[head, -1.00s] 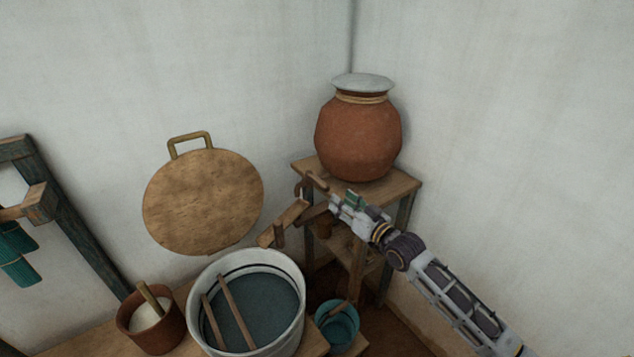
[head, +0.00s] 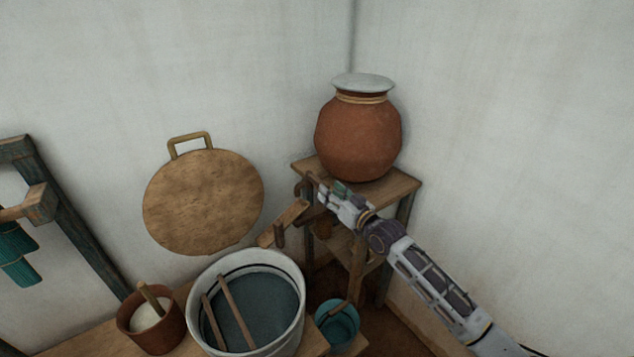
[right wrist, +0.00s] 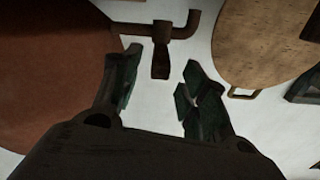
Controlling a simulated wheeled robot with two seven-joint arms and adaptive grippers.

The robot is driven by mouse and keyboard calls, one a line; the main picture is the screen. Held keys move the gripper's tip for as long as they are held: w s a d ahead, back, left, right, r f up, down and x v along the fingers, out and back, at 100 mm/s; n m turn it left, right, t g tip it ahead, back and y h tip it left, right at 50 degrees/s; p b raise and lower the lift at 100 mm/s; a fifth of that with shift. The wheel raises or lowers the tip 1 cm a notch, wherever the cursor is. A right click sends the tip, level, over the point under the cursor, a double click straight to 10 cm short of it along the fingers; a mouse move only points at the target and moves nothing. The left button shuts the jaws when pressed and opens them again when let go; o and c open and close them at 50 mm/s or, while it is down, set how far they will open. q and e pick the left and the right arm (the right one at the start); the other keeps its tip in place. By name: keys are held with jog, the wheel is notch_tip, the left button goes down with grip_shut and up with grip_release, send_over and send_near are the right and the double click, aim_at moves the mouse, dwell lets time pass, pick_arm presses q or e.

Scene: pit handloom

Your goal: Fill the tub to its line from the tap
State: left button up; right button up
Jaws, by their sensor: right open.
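The white tub (head: 292,330) stands at the bottom centre with grey-blue water in it. A dark line (head: 250,266) runs around its inner wall, above the water at the back. The brown tap (head: 298,188) comes off the clay pot and shows in the right wrist view, with its handle (right wrist: 161,62) hanging down. A wooden chute (head: 286,222) slopes from below the tap to the tub's rim. My right gripper (head: 320,192) is open beside the tap. In the right wrist view its fingers (right wrist: 158,88) are apart, with the handle just ahead between them. No flow of water shows.
The clay pot (head: 358,135) sits on a wooden stand (head: 400,188). Two sticks (head: 236,312) lie in the tub. A teal bucket (head: 337,326), a brown pot (head: 160,335) and a round board (head: 203,203) on the wall are nearby.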

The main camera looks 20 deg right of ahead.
aim_at(321, 181)
jog(key=shift+x, duration=2.25)
jog(key=shift+w+a, duration=0.2)
jog(key=shift+w, duration=0.4)
jog(key=shift+x, duration=1.1)
pick_arm(q)
jog(key=shift+w+d, duration=0.1)
jog(key=shift+w, duration=0.15)
pick_arm(e)
jog(key=shift+f, duration=0.1)
pick_arm(q)
jog(key=shift+s, duration=0.15)
